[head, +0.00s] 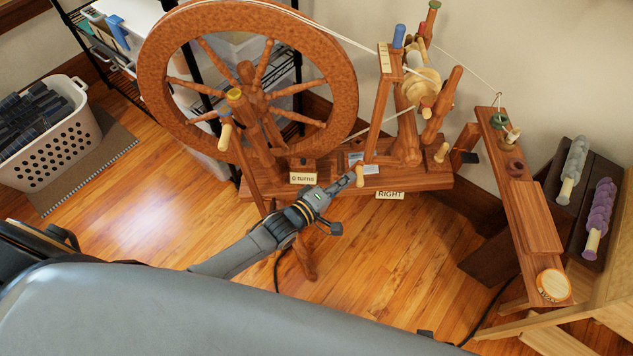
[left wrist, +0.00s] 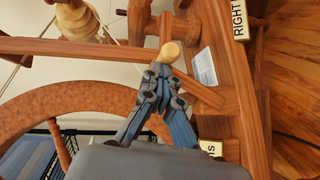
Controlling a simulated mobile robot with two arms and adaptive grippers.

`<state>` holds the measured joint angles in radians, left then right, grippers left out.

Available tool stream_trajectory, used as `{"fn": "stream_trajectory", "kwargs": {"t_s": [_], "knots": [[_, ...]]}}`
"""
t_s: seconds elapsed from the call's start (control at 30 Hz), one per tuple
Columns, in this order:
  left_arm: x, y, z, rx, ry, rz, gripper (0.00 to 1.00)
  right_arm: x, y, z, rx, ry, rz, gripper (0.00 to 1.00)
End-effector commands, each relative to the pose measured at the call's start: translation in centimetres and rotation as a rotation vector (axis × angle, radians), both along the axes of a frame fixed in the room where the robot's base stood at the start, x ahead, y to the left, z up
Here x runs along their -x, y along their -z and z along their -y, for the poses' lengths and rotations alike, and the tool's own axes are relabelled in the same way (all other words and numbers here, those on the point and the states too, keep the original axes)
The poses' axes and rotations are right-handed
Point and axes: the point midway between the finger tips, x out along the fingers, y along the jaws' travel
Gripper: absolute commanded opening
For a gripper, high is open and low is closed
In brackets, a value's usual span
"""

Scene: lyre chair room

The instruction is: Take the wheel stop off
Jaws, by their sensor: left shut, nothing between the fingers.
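The spinning wheel has a big brown wheel (head: 345,80) on a wooden bench (head: 425,182). A round-ended pale peg (head: 360,176) stands on the bench between labels; it also shows in the left wrist view (left wrist: 170,51). I cannot tell for sure which part is the wheel stop. My left gripper (head: 340,188) is above the front edge of the bench, just left of this peg. In the left wrist view its fingertips (left wrist: 160,72) are shut and empty, close by the peg's pale end; contact is unclear. My right gripper is out of view.
A RIGHT label (head: 390,195) is on the bench front. A pale-handled peg (head: 225,133) stands before the wheel. A narrow wooden stand (head: 532,215) is at right, with wool rolls (head: 600,208) beyond. A white basket (head: 75,140) is at left. Floor (head: 400,265) in front is mostly clear.

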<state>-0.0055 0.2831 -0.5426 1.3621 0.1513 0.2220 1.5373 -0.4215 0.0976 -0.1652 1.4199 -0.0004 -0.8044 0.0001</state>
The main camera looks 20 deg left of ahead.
Motion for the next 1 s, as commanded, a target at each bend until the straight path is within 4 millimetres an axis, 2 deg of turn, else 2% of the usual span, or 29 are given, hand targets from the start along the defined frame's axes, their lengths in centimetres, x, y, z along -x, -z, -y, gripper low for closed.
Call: {"fn": "stream_trajectory", "kwargs": {"t_s": [0.23,0.7,0.83,1.0], "knots": [[0.8,-0.2,-0.1,0.004,0.003,0.002,0.0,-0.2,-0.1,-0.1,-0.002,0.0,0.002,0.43],[8.8,-1.3,-4.7,0.0,0.001,-0.002,0.0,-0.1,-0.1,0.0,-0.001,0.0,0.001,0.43],[10.0,-1.5,-5.4,0.001,-0.001,0.0,0.0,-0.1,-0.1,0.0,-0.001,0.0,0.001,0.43],[10.5,-1.6,-5.8,0.001,-0.001,0.001,0.0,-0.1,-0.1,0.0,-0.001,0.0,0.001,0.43]]}}
